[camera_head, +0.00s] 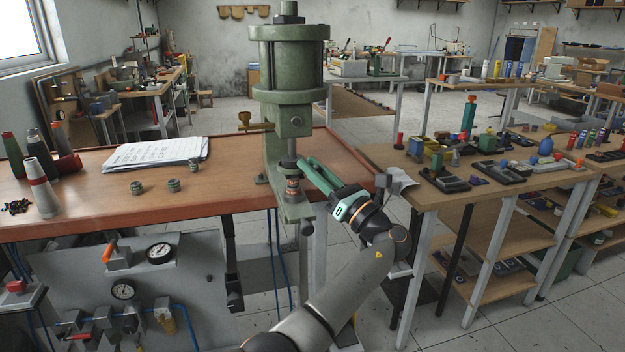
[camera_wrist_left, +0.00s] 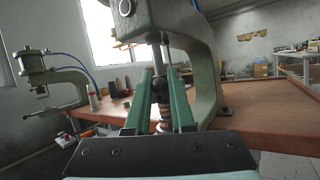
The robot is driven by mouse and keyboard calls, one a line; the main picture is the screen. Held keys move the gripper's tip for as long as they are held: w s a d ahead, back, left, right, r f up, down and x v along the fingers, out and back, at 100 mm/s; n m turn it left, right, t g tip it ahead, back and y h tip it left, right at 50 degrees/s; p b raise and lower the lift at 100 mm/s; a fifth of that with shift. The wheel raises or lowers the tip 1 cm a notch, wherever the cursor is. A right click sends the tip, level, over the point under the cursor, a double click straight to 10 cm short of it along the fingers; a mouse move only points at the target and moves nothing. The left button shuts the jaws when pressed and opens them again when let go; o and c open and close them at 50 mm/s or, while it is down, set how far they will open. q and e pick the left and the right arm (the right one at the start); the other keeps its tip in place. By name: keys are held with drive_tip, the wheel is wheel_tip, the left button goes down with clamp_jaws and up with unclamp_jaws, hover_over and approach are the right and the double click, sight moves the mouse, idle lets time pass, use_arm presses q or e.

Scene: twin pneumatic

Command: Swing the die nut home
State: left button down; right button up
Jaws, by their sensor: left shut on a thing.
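The green pneumatic press (camera_head: 290,70) stands at the right part of the wooden bench, its ram (camera_head: 291,150) pointing down. Below the ram is a small stack of dark and copper-coloured rings (camera_head: 292,187), which I take to hold the die nut; it sits above the press's lower arm (camera_head: 296,211). My left gripper (camera_head: 306,164) reaches in from the right at ram height. In the left wrist view its two green fingers (camera_wrist_left: 161,82) lie either side of a dark round part (camera_wrist_left: 160,86) on the ram line, with copper rings (camera_wrist_left: 166,127) lower down. Finger contact is hard to see.
Several small ringed metal pieces, one near the front (camera_head: 136,187), stand on the bench (camera_head: 235,190). A side table (camera_head: 440,196) with coloured parts stands to the right.

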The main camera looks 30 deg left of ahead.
use_arm(q)
drive_tip(key=shift+w+f+n+g+b, duration=0.1)
drive_tip(key=shift+w+n+g+b, duration=0.2)
drive_tip(key=shift+n+g+b, duration=0.55)
drive_tip(key=shift+g, duration=0.65)
use_arm(e)
drive_tip(key=shift+d+f, duration=0.25)
drive_tip(key=shift+f, duration=0.3)
drive_tip(key=shift+d+f, duration=0.25)
drive_tip(key=shift+f, duration=0.25)
drive_tip(key=shift+s, duration=0.1)
use_arm(q)
drive_tip(key=c, duration=1)
unclamp_jaws()
drive_tip(key=shift+w, duration=0.1)
drive_tip(key=shift+o, duration=0.2)
use_arm(e)
drive_tip(key=shift+f, duration=0.1)
use_arm(q)
drive_tip(key=b+v, duration=0.3)
drive_tip(key=v, duration=0.9)
drive_tip(key=shift+f, duration=0.25)
use_arm(e)
drive_tip(key=w+r+t, duration=0.2)
drive_tip(key=w, duration=0.1)
drive_tip(key=shift+w+d+r+n, duration=0.15)
drive_tip(key=shift+d+r+n, duration=0.05)
drive_tip(key=shift+r+n, duration=0.1)
